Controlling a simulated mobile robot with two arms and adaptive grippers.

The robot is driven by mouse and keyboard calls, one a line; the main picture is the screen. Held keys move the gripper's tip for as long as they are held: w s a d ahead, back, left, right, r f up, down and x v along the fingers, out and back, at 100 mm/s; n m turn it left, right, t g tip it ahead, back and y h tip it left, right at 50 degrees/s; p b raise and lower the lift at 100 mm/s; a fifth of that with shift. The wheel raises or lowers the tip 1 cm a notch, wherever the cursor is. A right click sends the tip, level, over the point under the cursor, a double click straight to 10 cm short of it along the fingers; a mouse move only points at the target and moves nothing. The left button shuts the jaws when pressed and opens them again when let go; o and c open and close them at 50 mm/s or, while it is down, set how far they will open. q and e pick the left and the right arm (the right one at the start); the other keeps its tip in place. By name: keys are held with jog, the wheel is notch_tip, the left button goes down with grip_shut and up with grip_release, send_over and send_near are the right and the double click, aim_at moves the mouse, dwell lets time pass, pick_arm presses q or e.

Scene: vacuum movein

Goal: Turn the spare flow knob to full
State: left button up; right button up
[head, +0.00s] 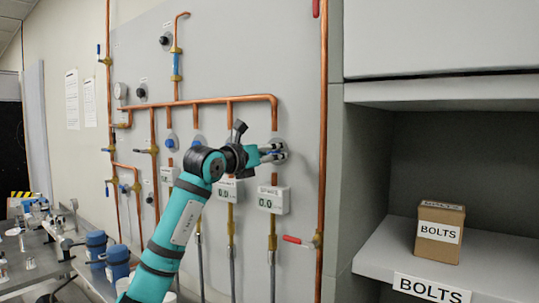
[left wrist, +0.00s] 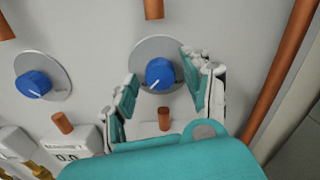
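The spare flow knob appears to be the rightmost blue knob (left wrist: 160,74), on a round grey disc. Its white pointer mark points down and slightly left. My left gripper (left wrist: 158,82) is open, with one finger on each side of this knob; I cannot tell whether either touches it. In the head view my left gripper (head: 274,153) is at the wall panel and mostly hides the knob. The readout box (head: 272,200) below it shows 0.0. My right gripper is not in view.
Another blue knob (left wrist: 34,84) is to the left. A vertical copper pipe (head: 323,120) runs close on the right, with a red-handled valve (head: 300,240) lower down. A shelf (head: 400,255) holds a bolts box (head: 439,232). Blue-lidded containers (head: 96,245) stand at lower left.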

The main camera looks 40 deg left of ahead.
pick_arm(q)
jog(key=shift+s, duration=0.1)
jog(key=s+d, duration=0.1)
jog(key=s, duration=1)
jog(key=shift+s+d, duration=0.15)
jog(key=shift+s, duration=0.25)
jog(key=shift+f, duration=0.1)
